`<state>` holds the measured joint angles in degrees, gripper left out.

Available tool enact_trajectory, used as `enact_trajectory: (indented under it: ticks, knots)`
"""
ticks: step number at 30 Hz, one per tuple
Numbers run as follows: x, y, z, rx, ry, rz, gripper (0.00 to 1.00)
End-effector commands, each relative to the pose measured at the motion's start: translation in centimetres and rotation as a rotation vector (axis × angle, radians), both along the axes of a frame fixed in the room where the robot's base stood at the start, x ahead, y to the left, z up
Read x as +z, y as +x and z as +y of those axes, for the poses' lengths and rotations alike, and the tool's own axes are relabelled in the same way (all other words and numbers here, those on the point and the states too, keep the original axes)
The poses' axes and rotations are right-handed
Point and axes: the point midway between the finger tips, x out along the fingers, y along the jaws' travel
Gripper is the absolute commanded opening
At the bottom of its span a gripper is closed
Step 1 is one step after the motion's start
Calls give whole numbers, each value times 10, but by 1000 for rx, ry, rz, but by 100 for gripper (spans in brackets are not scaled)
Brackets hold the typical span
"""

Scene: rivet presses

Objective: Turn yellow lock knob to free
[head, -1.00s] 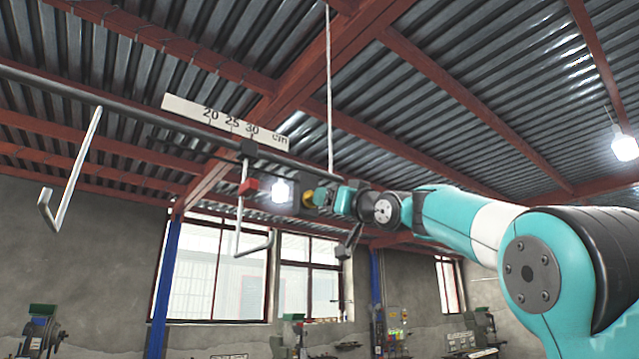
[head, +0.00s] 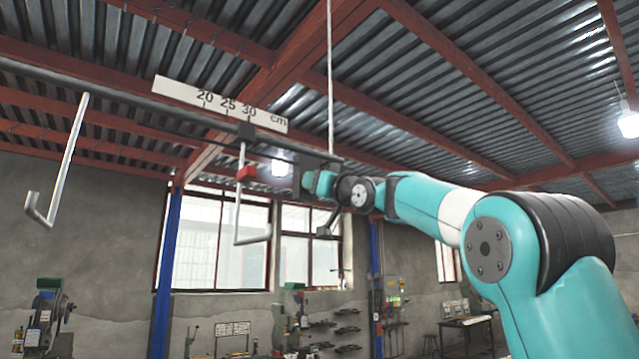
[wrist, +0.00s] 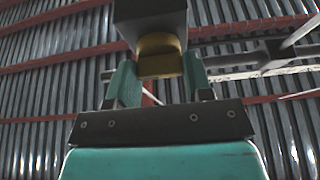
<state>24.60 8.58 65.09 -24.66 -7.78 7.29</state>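The yellow knob (wrist: 160,58) sits under a dark block (wrist: 150,18) in the wrist view. My gripper (wrist: 160,72) has its two teal fingers on either side of the knob, very close to its sides. I cannot tell whether both fingers touch it. In the head view my gripper (head: 312,182) is at the right end of the overhead bar, beside the dark block (head: 303,168). The knob is hidden in that view.
A bent rod (head: 240,215) hangs left of my gripper. Presses and benches stand far below.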

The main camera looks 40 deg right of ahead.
Motion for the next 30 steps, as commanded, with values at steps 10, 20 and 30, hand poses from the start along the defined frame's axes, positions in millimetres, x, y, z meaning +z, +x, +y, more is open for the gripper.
enact_trajectory:
  ticks: [10, 20, 30]
  knots:
    - [-1, 0, -2, -3, -45, -1, 23]
    - [-1, 0, -4, -4, -271, -9, 23]
    - [2, 0, -6, -3, -590, -19, 23]
